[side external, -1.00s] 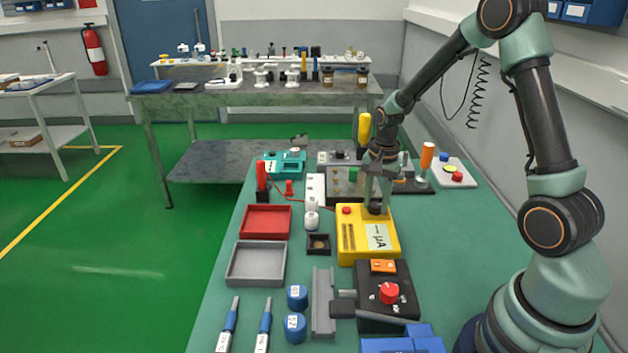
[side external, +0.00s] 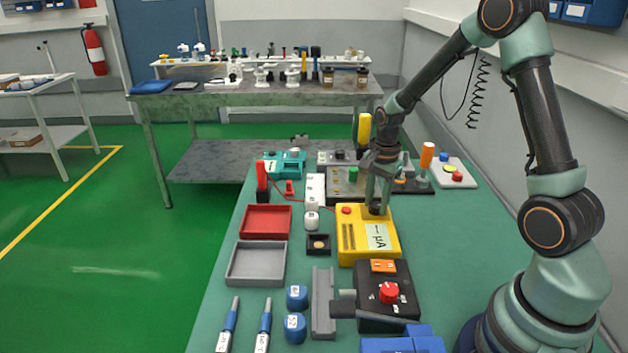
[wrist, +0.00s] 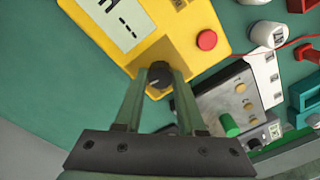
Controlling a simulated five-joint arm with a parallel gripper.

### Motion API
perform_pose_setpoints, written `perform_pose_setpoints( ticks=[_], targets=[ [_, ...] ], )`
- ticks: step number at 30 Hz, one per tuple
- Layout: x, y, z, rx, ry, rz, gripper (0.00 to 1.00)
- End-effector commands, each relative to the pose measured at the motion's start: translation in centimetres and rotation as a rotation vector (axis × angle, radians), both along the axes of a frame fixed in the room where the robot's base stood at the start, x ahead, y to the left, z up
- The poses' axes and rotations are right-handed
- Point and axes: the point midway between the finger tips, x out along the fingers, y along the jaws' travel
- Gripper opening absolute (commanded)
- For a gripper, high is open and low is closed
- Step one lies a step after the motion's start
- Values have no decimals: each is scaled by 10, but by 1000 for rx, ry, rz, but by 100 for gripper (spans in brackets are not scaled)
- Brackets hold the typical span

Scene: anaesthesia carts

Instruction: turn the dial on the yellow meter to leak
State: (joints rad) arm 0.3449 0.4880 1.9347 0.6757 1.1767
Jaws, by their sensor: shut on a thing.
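The yellow meter (side external: 358,247) stands on the green bench with a pale display reading "μA" and a red button. It also fills the upper middle of the wrist view (wrist: 172,50). Its dark round dial (wrist: 159,73) sits near the meter's edge, with a pale mark on its top. My gripper (side external: 378,207) points down at the dial from above. In the wrist view my gripper (wrist: 159,88) has its two fingers on either side of the dial, shut on it. Any dial labels, including leak, cannot be read.
A grey box with a green knob (side external: 353,174) stands close behind the meter. A black box with a red knob (side external: 389,292) stands in front. A red tray (side external: 265,222) and a grey tray (side external: 257,263) lie left. The bench right of the meter is clear.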

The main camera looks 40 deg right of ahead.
Motion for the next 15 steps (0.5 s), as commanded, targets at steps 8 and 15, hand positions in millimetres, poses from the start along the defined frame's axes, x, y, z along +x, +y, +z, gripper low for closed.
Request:
perform_pose_setpoints(
  ticks=[8,15],
  targets=[
    [0,0,0,0,1,-1,69],
    [0,0,3,0,0,1,69]
  ],
)
